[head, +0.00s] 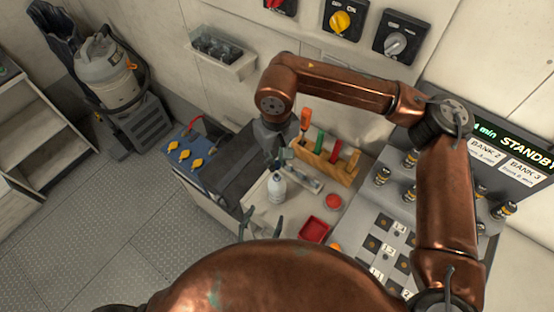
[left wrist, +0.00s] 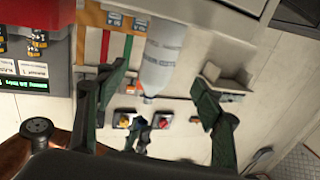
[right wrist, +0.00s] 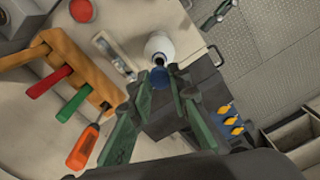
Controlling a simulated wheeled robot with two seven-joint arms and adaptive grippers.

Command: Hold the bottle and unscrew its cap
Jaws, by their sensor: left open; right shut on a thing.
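The white bottle (head: 277,188) stands upright on the worktop. It shows beyond my left fingers in the left wrist view (left wrist: 163,60), upside down there, and from above in the right wrist view (right wrist: 160,46). My right gripper (right wrist: 160,82) is above the bottle and shut on the blue cap (right wrist: 160,77). The cap appears to be apart from the bottle's neck, with a small gap. In the head view, my right gripper (head: 279,158) partly hides the cap. My left gripper (head: 262,226) is open and empty, in front of the bottle and clear of it.
A wooden rack (head: 328,163) of coloured-handled tools stands right of the bottle. A red tray (head: 314,229) and a round red item (head: 333,202) lie on the worktop. A blue battery (head: 186,150) with yellow caps is at left. A switch panel (head: 385,235) is at right.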

